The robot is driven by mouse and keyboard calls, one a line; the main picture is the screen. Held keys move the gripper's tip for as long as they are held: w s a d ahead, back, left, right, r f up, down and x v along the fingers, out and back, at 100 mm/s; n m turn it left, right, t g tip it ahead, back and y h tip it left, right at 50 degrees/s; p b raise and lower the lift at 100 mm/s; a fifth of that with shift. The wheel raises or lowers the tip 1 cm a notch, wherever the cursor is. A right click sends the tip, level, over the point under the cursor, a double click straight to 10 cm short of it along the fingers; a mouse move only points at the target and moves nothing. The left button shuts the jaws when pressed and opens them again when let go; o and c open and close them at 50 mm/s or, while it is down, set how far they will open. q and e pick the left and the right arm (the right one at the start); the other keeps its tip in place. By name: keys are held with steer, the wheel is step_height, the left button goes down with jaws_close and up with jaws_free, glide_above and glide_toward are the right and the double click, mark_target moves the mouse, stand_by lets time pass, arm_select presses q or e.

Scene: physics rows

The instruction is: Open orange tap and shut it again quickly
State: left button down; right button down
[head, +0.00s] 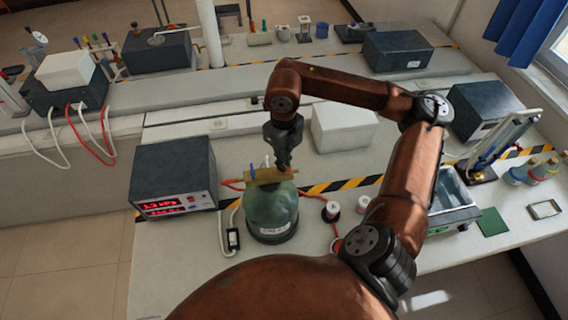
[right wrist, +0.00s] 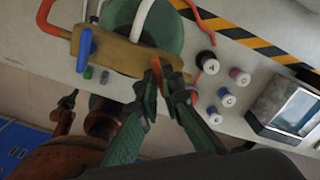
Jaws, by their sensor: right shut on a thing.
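A brass bar (head: 270,175) sits on top of a green rounded vessel (head: 272,210) in the head view. In the right wrist view the brass bar (right wrist: 118,52) carries an upright blue lever (right wrist: 84,48) near its left end and the orange tap (right wrist: 155,70) near its right end. My right gripper (right wrist: 166,82) is shut on the orange tap, whose handle shows in part between the fingers. In the head view my right gripper (head: 284,165) comes down onto the bar and hides the tap. I cannot make out the tap's exact angle.
A dark box with a red display (head: 172,174) stands left of the vessel. Orange and white hoses run beside it. Small spools (head: 331,210) stand close on the right. A white box (head: 343,128) is behind. My right arm spans the bench's right half.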

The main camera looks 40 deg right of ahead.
stand_by(0.4)
steer(key=m, duration=0.6)
steer(key=shift+b, duration=0.4)
steer(key=c, duration=2.5)
jaws_free()
steer(key=shift+m, duration=0.4)
steer(key=shift+c, duration=0.2)
steer(key=o, duration=0.3)
step_height(320, 180, up, 9)
steer(key=p, duration=0.5)
